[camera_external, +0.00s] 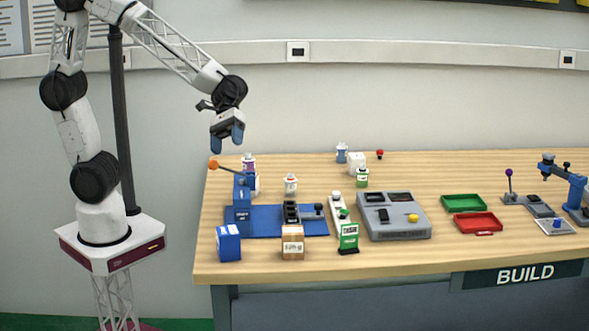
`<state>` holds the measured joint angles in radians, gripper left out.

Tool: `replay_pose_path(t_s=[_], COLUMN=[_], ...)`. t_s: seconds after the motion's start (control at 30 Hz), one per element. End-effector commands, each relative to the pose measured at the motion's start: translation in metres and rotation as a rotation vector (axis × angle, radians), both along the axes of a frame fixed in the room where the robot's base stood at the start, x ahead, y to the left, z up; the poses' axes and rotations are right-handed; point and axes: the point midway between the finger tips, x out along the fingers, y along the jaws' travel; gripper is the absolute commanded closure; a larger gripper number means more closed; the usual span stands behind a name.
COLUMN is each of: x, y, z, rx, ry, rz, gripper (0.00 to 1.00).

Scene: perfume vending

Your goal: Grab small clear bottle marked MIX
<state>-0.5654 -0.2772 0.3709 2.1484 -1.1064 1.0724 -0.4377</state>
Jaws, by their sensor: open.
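My gripper (228,143) hangs in the air above the table's back left corner, with blue fingers pointing down and nothing between them. No label reading MIX can be made out at this size. A small pale bottle (291,185) with a reddish cap stands upright behind the black holder on the blue mat. A purple-marked bottle (249,163) stands at the back left, below and right of my gripper. A blue-marked bottle (341,154), a white container (357,161) and a green-marked bottle (362,178) stand at the back middle. I cannot tell which is MIX.
A blue station (242,208) with an orange-knobbed lever stands on the blue mat (265,224). A blue box (228,243), cardboard box (292,243) and green-white dispenser (348,236) line the front. A grey console (393,228), green tray (463,196) and red tray (477,233) stand rightward.

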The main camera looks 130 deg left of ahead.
Motion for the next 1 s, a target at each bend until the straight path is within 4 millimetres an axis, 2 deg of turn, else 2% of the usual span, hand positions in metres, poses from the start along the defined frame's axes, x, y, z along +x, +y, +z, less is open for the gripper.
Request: replay_pose_path(t_s=[0.03, 0.3, 0.57, 0.7, 0.8, 1.0], x=[0.007, 0.036, 0.045, 0.04, 0.032, 0.005], y=[0.018, 0.11, 0.208, 0.251, 0.275, 0.308], z=[-0.003, -0.016, -0.033, -0.045, -0.057, -0.095], rx=[-0.046, -0.301, -0.539, -0.633, -0.673, -0.699], ry=[0.004, -0.005, -0.041, -0.061, -0.068, -0.049], rz=[0.058, 0.356, 0.621, 0.725, 0.78, 0.849], gripper=[0.26, 0.26, 0.26, 0.26, 0.26, 0.26])
